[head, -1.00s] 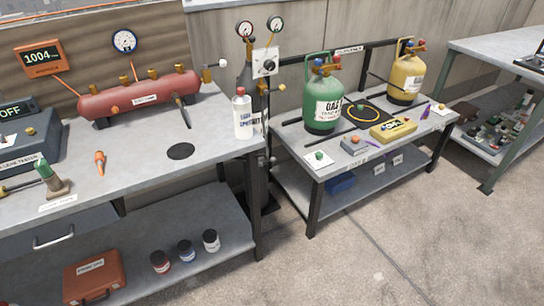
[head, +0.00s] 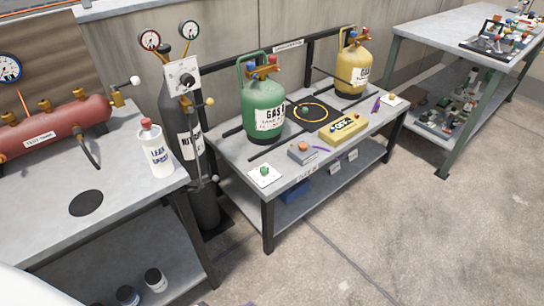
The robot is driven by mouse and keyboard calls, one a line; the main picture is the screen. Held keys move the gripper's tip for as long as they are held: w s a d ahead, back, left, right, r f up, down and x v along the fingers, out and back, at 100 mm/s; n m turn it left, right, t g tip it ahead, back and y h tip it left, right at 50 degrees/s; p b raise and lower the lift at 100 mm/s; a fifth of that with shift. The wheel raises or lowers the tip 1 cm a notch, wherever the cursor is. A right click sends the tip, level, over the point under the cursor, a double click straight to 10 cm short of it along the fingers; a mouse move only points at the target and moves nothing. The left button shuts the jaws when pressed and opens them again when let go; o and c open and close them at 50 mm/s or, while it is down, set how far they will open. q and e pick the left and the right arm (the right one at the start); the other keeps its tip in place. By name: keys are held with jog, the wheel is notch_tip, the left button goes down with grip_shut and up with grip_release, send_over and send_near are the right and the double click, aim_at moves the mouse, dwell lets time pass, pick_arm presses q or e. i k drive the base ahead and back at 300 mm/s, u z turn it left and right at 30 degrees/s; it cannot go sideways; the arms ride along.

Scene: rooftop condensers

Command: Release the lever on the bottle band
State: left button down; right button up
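A tall dark gas bottle (head: 176,108) labelled "NIT..." stands upright in the gap between the left bench and the middle bench. A pale regulator panel with two gauges is at its top. A slim metal fitting with a small round end (head: 215,178), which looks like the band's lever, sits low on the bottle's right side. It is too small to tell whether it is latched. The left bench hides part of the bottle's lower left. Neither of my grippers shows in the head view.
A white leak-spray bottle (head: 157,150) stands at the left bench's right edge, close to the gas bottle. The middle bench (head: 235,160) holds a green cylinder (head: 262,105) and a yellow cylinder (head: 352,65). The floor (head: 350,225) in front is clear.

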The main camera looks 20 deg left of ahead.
aim_at(215, 178)
jog(key=z, duration=0.2)
jog(key=i, duration=1.1)
jog(key=u, duration=0.75)
jog(key=i, duration=0.6)
jog(key=u, duration=0.45)
